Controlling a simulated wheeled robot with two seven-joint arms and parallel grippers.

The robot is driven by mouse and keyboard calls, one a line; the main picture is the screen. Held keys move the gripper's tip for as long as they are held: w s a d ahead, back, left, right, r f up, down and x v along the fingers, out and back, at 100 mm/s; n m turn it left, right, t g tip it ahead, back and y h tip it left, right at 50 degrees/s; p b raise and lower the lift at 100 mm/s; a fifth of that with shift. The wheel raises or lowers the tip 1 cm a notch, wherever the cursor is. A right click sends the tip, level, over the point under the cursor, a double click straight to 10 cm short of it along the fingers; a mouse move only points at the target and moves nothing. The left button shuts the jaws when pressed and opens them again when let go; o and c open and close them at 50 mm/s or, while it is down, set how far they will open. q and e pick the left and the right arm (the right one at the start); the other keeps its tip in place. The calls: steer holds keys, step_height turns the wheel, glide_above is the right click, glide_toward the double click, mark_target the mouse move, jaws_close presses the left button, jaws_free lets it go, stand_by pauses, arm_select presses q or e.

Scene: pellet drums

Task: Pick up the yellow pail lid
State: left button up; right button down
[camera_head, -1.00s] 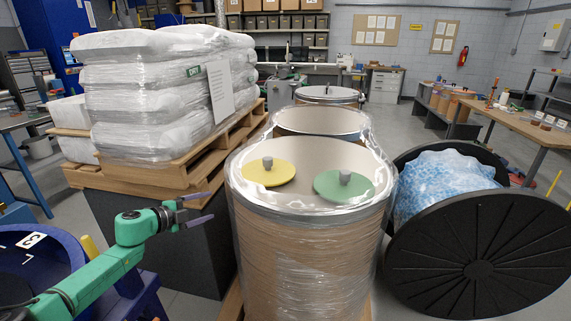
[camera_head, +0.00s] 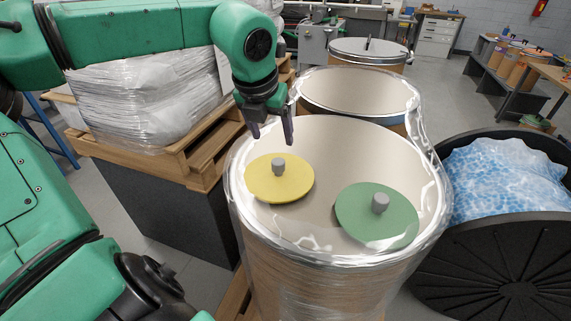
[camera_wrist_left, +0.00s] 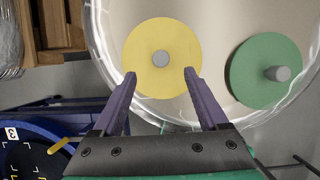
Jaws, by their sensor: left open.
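The yellow pail lid (camera_head: 280,181), a flat disc with a grey knob, lies on the left part of the front drum's pale top. It also shows in the left wrist view (camera_wrist_left: 182,40), its grey knob just beyond and between my fingertips. My left gripper (camera_head: 272,139) is open and empty. It points down near the drum's far-left rim, by the lid's far edge in the head view. In the left wrist view the fingers (camera_wrist_left: 160,75) flank the lid's near part, with no grip on it. I do not see my right gripper.
A green lid (camera_head: 376,216) with a grey knob lies right of the yellow one. The film-wrapped drum (camera_head: 310,275) has a raised shiny rim. Wrapped white sacks on a wooden pallet (camera_head: 200,150) stand left. A black drum (camera_head: 500,270) with a blue bag (camera_head: 505,180) lies right.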

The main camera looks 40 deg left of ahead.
mark_target(278, 162)
arm_select(q)
steer(key=p+x, duration=0.1)
steer(key=x, duration=0.2)
steer(key=p+x, duration=0.1)
steer(key=x, duration=0.3)
steer(key=p+x, duration=0.2)
steer(key=x, duration=0.1)
steer(key=shift+s+d+f, duration=0.15)
steer(key=shift+s+f, duration=0.1)
steer(key=shift+f, duration=0.6)
steer(key=shift+w, duration=0.1)
jaws_close()
arm_select(e)
steer(key=r, duration=0.1)
steer(key=s+r, duration=0.1)
steer(key=r, duration=0.2)
steer(key=shift+s+d+r, duration=0.15)
steer(key=shift+s+r, duration=0.1)
steer(key=shift+r, duration=0.1)
